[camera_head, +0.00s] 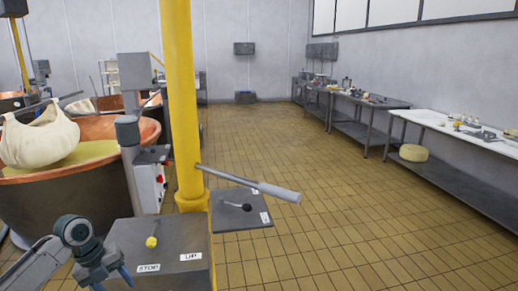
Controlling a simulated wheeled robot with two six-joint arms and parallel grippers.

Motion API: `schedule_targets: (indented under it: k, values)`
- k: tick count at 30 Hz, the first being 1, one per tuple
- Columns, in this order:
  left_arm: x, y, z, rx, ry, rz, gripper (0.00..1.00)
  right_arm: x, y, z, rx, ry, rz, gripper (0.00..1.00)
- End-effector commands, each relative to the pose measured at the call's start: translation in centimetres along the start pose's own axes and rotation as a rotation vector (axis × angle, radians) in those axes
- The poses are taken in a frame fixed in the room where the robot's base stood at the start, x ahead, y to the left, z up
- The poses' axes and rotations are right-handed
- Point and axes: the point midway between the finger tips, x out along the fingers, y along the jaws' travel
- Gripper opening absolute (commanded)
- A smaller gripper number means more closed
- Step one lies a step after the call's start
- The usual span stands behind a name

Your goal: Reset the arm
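My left arm comes in at the bottom left. Its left gripper (112,281) has blue fingertips that stand apart with nothing visible between them, low in front of the grey control box (178,258). The fingertips run close to the bottom edge of the picture. The box carries STOP and UP labels and a small lever with a yellow knob (151,242), which is to the right of and above the gripper. The gripper looks apart from the knob. My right arm and gripper are not in view.
A yellow post (178,90) rises behind the box, with a grey bar (255,184) sticking out to the right over a grey plate with a black-knobbed lever (240,206). A copper vat (50,201) with a cloth bundle (38,137) stands left. The tiled floor right is clear, up to wall tables (452,128).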

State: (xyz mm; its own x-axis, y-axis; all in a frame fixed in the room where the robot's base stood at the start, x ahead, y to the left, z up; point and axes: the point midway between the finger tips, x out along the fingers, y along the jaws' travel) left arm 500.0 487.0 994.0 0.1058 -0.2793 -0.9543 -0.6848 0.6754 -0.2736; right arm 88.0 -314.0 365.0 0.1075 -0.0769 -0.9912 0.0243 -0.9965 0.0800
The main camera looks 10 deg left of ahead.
Motion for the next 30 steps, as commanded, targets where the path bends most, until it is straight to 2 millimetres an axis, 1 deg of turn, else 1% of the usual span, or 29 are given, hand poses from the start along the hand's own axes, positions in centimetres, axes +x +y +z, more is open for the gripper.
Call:
schedule_targets:
  k: [1,5,6,8,9,11,12,14,15,18,21,25,30]
  values:
    - [1.9,0.0,-1.1,-0.048,0.001,0.01,0.5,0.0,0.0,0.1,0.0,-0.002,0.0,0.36]
    - [6.6,0.2,-4.0,-0.224,-0.021,0.036,0.5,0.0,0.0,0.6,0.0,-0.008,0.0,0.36]
    - [8.2,0.3,-5.3,-0.294,-0.033,0.041,0.5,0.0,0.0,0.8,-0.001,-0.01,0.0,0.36]
    - [10.8,0.4,-7.5,-0.419,-0.054,0.043,0.5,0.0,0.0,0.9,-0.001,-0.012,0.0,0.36]
    - [12.3,0.6,-9.1,-0.509,-0.07,0.041,0.5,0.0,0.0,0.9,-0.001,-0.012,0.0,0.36]
    - [14.3,0.7,-11.5,-0.651,-0.096,0.03,0.5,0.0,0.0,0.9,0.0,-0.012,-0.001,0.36]
    - [15.5,0.9,-13.1,-0.748,-0.114,0.018,0.5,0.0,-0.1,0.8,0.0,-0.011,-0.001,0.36]
    - [16.9,1.1,-15.5,-0.899,-0.14,-0.006,0.5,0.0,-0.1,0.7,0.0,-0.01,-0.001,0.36]
    - [17.6,1.2,-17.1,-1.002,-0.156,-0.025,0.5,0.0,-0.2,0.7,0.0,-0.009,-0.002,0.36]
    - [18.6,1.7,-20.7,-1.263,-0.196,-0.084,0.5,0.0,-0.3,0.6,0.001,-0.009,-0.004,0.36]
    - [18.8,2.2,-23.2,-1.479,-0.229,-0.143,0.5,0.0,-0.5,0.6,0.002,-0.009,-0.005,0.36]
    - [18.5,2.9,-25.4,-1.695,-0.258,-0.208,0.5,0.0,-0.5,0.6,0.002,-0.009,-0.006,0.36]
    - [17.8,3.6,-27.4,-1.915,-0.286,-0.285,0.5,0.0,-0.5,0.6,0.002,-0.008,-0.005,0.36]
